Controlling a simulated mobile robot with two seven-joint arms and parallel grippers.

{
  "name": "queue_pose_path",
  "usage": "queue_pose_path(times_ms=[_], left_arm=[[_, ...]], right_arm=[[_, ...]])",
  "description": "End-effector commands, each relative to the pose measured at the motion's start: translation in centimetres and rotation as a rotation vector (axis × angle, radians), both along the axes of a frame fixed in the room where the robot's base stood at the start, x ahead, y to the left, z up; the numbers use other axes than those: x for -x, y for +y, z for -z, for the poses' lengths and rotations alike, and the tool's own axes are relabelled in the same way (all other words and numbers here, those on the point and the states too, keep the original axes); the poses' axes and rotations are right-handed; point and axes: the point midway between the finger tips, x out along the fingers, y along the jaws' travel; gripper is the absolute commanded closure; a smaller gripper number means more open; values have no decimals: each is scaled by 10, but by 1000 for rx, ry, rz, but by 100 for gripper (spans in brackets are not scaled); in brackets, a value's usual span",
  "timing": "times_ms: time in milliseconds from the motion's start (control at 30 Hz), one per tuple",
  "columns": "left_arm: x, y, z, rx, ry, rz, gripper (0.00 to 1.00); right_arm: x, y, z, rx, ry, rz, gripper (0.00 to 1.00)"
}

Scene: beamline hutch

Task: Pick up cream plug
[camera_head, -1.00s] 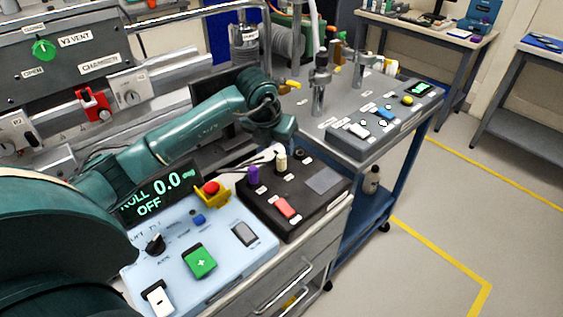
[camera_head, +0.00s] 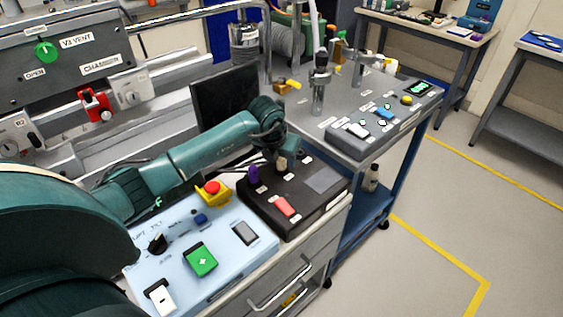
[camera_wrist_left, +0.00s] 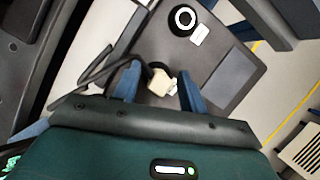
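The cream plug (camera_head: 281,165) stands in the black box (camera_head: 315,206), with the purple plug (camera_head: 254,173) to its left. My left gripper (camera_head: 287,152) is at the cream plug, partly covering it in the head view. In the left wrist view, the blue fingers of my left gripper (camera_wrist_left: 160,88) stand apart, one on each side of the cream plug (camera_wrist_left: 160,82). Small gaps show between plug and fingers, so the gripper looks open. A dark cable runs beside the plug. The plug's lower end is not clearly visible. My right gripper is not in view.
A light blue control panel (camera_head: 215,236) with a red button (camera_head: 212,187) lies left of the black box. A round black socket (camera_wrist_left: 183,20) is near the plug. A grey cart (camera_head: 365,148) with metal posts stands behind to the right. The floor at right is clear.

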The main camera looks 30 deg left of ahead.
Motion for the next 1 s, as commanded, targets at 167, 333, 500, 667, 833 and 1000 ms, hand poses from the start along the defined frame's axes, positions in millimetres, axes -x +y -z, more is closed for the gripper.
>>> queue_pose_path(times_ms=[167, 333, 500, 667, 833, 1000], left_arm=[[0, 0, 0, 0, 0, 0, 73], [0, 0, 0, 0, 0, 0, 87], [0, 0, -1, 0, 0, 0, 100], [0, 0, -1, 0, 0, 0, 100], [0, 0, -2, 0, -1, 0, 100], [-2, 1, -22, -2, -7, 1, 100]], right_arm=[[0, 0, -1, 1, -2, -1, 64], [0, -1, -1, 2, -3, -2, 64], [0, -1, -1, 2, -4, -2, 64], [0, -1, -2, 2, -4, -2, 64], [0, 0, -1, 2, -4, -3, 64], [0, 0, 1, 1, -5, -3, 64]])
